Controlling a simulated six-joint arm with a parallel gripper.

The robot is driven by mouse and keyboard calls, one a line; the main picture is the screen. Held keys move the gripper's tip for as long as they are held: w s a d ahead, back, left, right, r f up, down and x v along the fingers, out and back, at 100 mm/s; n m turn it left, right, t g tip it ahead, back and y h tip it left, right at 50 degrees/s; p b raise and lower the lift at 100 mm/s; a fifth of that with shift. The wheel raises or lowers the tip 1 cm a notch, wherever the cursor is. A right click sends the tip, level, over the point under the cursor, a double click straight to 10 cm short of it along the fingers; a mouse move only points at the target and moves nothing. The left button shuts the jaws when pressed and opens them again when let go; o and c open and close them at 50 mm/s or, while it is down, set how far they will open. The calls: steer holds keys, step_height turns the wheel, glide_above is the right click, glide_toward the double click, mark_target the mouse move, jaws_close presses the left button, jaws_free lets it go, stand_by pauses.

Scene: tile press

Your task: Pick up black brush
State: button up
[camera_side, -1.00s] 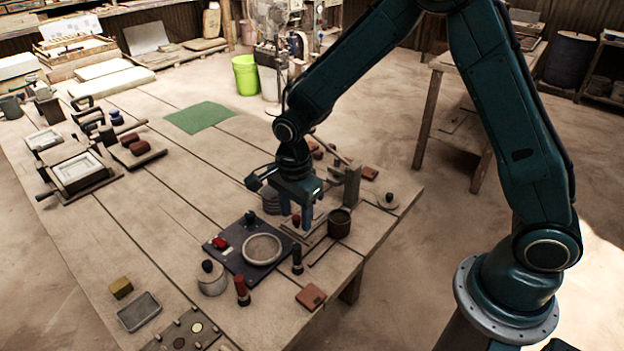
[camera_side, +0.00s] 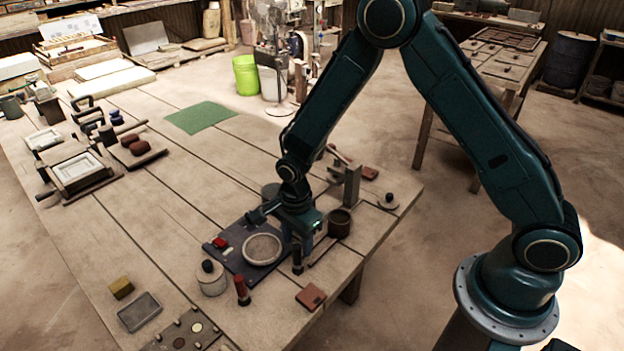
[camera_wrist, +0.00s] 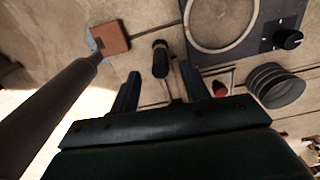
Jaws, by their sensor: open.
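The black brush (camera_side: 297,262) stands upright on the table, just right of the dark panel with the round ring. It also shows in the wrist view (camera_wrist: 160,62), lined up with the gap between my two fingertips. My gripper (camera_side: 301,240) is open and points down, low over the table just behind the brush. In the wrist view my gripper (camera_wrist: 160,72) has its fingers spread with nothing held between them. Whether either finger touches the brush cannot be told.
The dark panel (camera_side: 232,262) lies left of the brush and holds a pale ring (camera_side: 262,249). A red-handled tool (camera_side: 242,291) stands in front. A reddish tile (camera_side: 311,297) lies at the front right. A dark cup (camera_side: 339,222) and wooden post (camera_side: 352,184) stand right of my gripper.

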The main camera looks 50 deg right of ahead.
steer(key=shift+f, duration=0.1)
steer(key=shift+f, duration=2.55)
jaws_close()
steer(key=shift+r, duration=0.1)
step_height(320, 180, up, 20)
